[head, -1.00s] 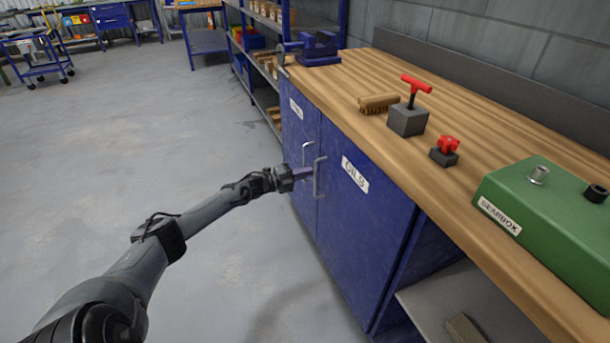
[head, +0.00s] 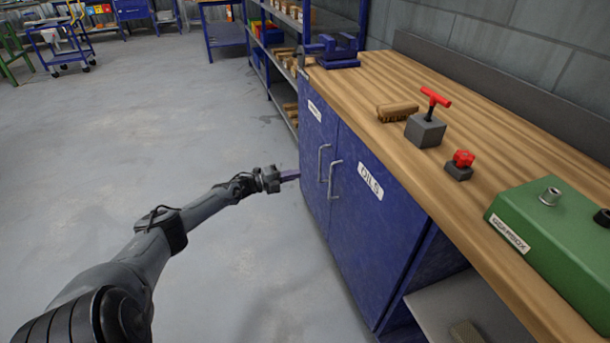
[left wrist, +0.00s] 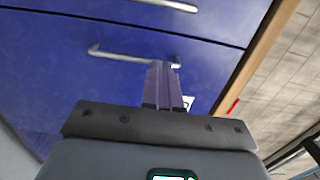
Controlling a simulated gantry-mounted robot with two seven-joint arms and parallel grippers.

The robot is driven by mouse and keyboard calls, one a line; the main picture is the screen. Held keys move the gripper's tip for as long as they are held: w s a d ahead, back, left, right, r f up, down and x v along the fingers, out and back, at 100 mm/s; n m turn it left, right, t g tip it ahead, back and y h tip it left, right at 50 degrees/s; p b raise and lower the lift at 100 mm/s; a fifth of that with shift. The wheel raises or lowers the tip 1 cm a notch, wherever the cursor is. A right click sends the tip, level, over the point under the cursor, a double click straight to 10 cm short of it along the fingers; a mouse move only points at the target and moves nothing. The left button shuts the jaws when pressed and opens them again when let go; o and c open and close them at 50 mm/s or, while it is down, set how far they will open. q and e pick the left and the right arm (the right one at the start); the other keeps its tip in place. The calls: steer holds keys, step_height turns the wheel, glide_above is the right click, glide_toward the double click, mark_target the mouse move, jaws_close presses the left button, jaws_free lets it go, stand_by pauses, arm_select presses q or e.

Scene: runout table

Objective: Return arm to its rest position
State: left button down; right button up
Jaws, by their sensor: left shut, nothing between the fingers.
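My left arm (head: 207,207) reaches in from the lower left in the head view. Its gripper (head: 290,176) is shut and empty, beside the blue cabinet (head: 372,250) and left of the two door handles, apart from them in this view. In the left wrist view the closed fingers (left wrist: 164,84) point at the blue doors, with a metal handle (left wrist: 125,54) just beyond the tips. Whether they touch there is hard to tell. Both cabinet doors look closed. My right gripper is not in view.
Shelving (head: 285,60) stands behind. The grey floor (head: 120,150) at left is clear.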

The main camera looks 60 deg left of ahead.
arm_select(q)
steer(key=s+d+f+n+g+p, duration=0.1)
steer(key=s+d+f+p, duration=0.3)
steer(key=s+f+p, duration=0.25)
steer(key=s+d+f+n+h+p, duration=0.1)
steer(key=d+p, duration=0.2)
steer(key=d, duration=0.6)
steer(key=s+d+f+n+h+p, duration=0.1)
steer(key=d+h+p, duration=0.15)
steer(key=d, duration=0.75)
steer(key=s+d+r+n+g+y+p, duration=0.15)
steer(key=d+r+n+p, duration=0.3)
steer(key=d, duration=0.85)
steer(key=s+d+r+n+g+y+p, duration=0.15)
steer(key=d+r+n+p, duration=0.35)
steer(key=d, duration=0.8)
steer(key=s+d+r+n+g+y+p, duration=0.1)
steer(key=s+d+r+g, duration=0.1)
steer(key=r, duration=0.5)
steer(key=s+d+r+n+g+y+p, duration=0.1)
steer(key=d+r+n+g, duration=0.1)
steer(key=r, duration=0.4)
steer(key=s+a+r+n+g, duration=0.25)
steer(key=s+g, duration=0.35)
steer(key=s, duration=0.3)
step_height(320, 180, up, 38)
steer(key=d+p, duration=0.1)
steer(key=p, duration=3.6)
steer(key=shift+y, duration=0.45)
